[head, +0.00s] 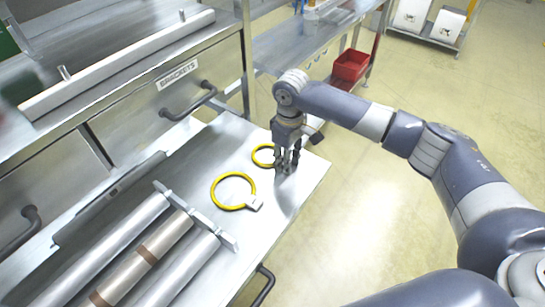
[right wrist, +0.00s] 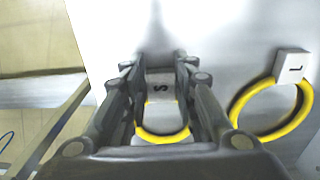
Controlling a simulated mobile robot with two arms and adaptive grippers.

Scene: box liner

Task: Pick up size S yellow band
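The size S yellow band (head: 260,161) is a small yellow ring lying on the metal bench top in the head view, partly hidden by my right gripper. In the right wrist view its white tag marked S (right wrist: 160,86) is between my right fingers, with the yellow ring (right wrist: 163,137) toward the palm. My right gripper (head: 288,165) points down over the tag. Its fingers (right wrist: 157,68) stand apart on both sides of the tag, with a gap showing. Whether the fingertips touch the bench is unclear. My left gripper is out of view.
A larger yellow band (head: 214,193) lies beside it; its tag (right wrist: 291,65) is marked L in the right wrist view. Metal rollers (head: 150,250) are at the lower left. A drawer unit (head: 165,100) stands behind. A red bin (head: 350,66) sits farther back.

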